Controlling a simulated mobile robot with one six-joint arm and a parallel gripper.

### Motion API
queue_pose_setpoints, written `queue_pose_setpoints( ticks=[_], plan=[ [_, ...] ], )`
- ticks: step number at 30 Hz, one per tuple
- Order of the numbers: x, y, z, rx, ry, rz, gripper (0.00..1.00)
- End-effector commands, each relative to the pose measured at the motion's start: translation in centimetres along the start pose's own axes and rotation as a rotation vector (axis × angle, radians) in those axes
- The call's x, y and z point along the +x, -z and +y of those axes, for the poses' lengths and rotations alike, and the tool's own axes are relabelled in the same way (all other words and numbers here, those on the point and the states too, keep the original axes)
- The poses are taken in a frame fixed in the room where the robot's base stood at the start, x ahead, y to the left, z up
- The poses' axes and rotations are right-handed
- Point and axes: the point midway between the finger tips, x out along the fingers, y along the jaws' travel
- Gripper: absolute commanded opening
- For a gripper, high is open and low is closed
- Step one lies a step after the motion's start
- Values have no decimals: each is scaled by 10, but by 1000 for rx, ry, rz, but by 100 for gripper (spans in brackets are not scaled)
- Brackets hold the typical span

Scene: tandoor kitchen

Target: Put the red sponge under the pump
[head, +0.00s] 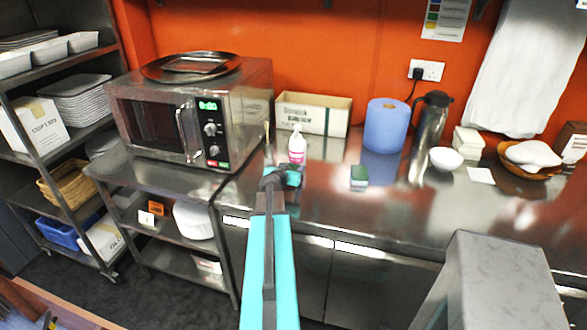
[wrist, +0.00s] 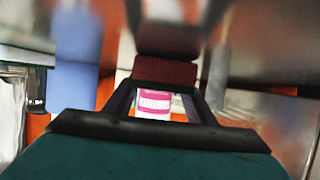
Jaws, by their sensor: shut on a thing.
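A dark red block, which looks like the red sponge (wrist: 165,72), is held between the two fingers of my gripper (wrist: 165,92) in the wrist view. In the head view my gripper (head: 277,178) is over the steel counter, just in front of a white bottle with a pink label (head: 297,146). The sponge cannot be made out there behind the gripper. The bottle's pink label (wrist: 155,103) also shows between the fingers in the wrist view, beyond the sponge. The bottle looks like the pump, but its top is hard to make out.
A green sponge (head: 359,177) lies on the counter to the right. A blue paper roll (head: 385,125), a cardboard box (head: 329,114) and a steel flask (head: 430,122) stand behind. A microwave (head: 170,117) is at the left. The front counter between gripper and green sponge is clear.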

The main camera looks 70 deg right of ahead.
Motion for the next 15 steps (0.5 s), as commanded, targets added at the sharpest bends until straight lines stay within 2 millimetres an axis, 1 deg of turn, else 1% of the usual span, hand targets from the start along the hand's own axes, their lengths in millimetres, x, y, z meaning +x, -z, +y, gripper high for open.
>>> queue_pose_setpoints(
  ticks=[13,14,15],
  plan=[
    [3,-2,5,1,-6,0,29],
    [3,-1,5,1,-6,0,55],
    [3,-1,5,2,-6,0,61]
  ],
)
